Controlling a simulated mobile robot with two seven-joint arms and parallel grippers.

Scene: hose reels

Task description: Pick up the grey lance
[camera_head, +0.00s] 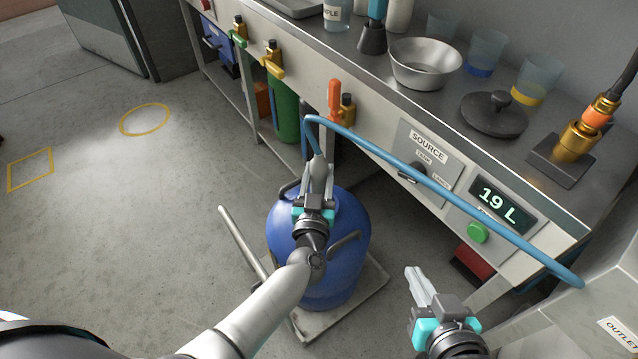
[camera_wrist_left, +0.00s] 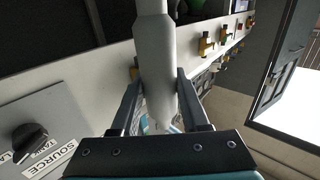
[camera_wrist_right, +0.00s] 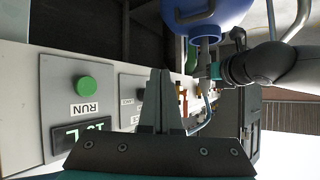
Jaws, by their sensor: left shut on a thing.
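The grey lance (camera_wrist_left: 157,75) is between the two fingers of my left gripper (camera_wrist_left: 158,100) in the left wrist view. In the head view my left gripper (camera_head: 317,180) is shut on the lance (camera_head: 317,168), above the blue tank (camera_head: 348,240) and in front of the bench. A blue hose (camera_head: 400,165) arches from the lance's top towards the right. The fingers hide part of the lance. My right gripper (camera_head: 420,285) is shut and empty, to the right of the tank. Its fingers (camera_wrist_right: 162,100) are together in the right wrist view.
The bench front carries the SOURCE panel (camera_head: 428,155), a green button (camera_head: 477,232) and a display reading 19 L (camera_head: 497,203). A metal bowl (camera_head: 425,65) and cups stand on top. The tank sits on a low trolley (camera_head: 375,280). Floor at left is clear.

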